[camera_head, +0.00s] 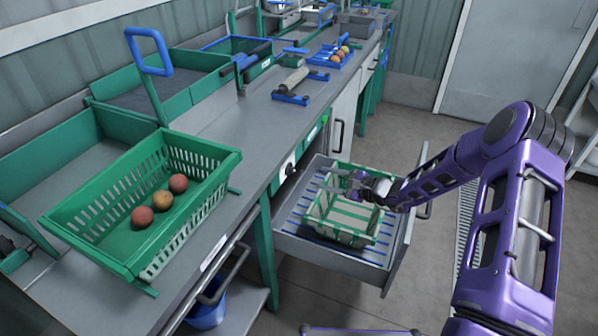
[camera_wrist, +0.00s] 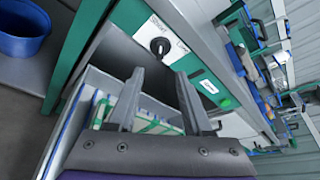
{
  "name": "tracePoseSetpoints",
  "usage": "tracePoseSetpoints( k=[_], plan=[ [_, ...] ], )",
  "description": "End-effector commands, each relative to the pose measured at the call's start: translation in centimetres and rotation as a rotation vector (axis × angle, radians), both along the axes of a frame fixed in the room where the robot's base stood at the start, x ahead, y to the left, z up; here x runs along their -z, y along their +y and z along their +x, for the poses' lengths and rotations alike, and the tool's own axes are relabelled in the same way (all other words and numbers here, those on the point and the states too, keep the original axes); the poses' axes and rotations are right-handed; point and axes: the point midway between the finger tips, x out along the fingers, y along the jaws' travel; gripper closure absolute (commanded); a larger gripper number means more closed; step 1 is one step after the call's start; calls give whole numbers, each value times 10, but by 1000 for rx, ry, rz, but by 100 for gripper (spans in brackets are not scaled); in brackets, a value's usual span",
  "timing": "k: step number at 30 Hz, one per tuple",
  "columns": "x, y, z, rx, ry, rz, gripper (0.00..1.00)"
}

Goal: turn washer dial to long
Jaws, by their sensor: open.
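The washer dial (camera_wrist: 160,46) is a small black knob on a white plate in the wrist view, with printed words beside it that seem to read Short and Long. I cannot tell which word it points at. In the head view the dial (camera_head: 289,168) is a small dark spot on the white part of the bench front, left of the open drawer. My gripper (camera_wrist: 160,72) is open and empty, its two fingers pointing toward the dial and apart from it. In the head view my gripper (camera_head: 362,184) is above the drawer, partly hidden by my wrist.
The open drawer (camera_head: 398,254) sticks out below the dial and holds a green-framed basket (camera_head: 345,236). A green button (camera_wrist: 226,103) and white label sit right of the dial. A blue bucket (camera_wrist: 22,30) is below the bench.

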Motion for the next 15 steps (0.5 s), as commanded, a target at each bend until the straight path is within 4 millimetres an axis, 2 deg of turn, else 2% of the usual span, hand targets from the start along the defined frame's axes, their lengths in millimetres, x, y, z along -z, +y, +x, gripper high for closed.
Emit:
tracePoseSetpoints(
  k=[9,15],
  plan=[
    [21,55,38,-2,0,0,50],
    [30,78,55,0,0,-2,50]
  ],
)
